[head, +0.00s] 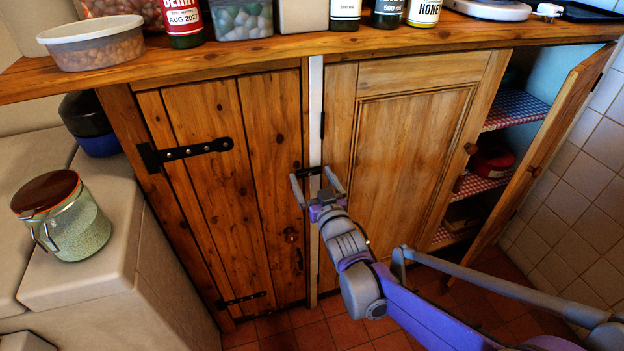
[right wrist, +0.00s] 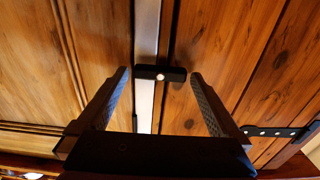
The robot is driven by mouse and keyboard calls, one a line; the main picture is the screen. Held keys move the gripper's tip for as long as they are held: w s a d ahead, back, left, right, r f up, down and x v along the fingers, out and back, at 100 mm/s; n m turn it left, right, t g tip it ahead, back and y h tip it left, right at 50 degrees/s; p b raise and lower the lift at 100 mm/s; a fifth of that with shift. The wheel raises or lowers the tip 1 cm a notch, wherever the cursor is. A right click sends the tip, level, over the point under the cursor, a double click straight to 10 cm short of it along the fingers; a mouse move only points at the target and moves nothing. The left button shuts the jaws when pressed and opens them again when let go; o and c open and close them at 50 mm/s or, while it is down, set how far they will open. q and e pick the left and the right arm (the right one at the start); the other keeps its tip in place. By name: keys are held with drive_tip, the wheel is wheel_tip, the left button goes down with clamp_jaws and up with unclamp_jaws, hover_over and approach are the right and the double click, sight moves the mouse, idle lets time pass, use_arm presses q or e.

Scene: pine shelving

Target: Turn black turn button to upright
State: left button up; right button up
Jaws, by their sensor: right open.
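The black turn button (right wrist: 174,75) lies level, crosswise over the pale upright strip between two cupboard doors, with a small bright screw on it. It shows small and partly hidden behind my gripper in the head view (head: 312,170). My right gripper (head: 316,181) is open in front of it. In the right wrist view my right gripper (right wrist: 161,76) has one fingertip on each side of the button. There are gaps between the fingers and the button's ends, and nothing is held. My left gripper is not in view.
The plank door (head: 205,180) and the panelled door (head: 405,160) are shut. A door at the right (head: 555,140) stands open beside shelves. The wooden counter (head: 240,50) above carries jars and tubs. A glass jar (head: 62,215) stands on a pale surface at the left.

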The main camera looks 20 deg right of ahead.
drive_tip(key=shift+w, duration=0.1)
drive_tip(key=c, duration=1.1)
drive_tip(key=shift+c, duration=0.2)
drive_tip(key=shift+n, duration=0.4)
drive_tip(key=n+p, duration=0.1)
drive_tip(key=n, duration=0.3)
drive_tip(key=shift+p, duration=0.35)
drive_tip(key=n+p, duration=0.1)
drive_tip(key=n, duration=0.3)
drive_tip(key=shift+a, duration=0.1)
drive_tip(key=n+p, duration=0.1)
drive_tip(key=n, duration=0.3)
drive_tip(key=shift+n, duration=0.4)
drive_tip(key=shift+f+n+p, duration=0.1)
drive_tip(key=shift+n+p, duration=0.4)
drive_tip(key=shift+n, duration=1.6)
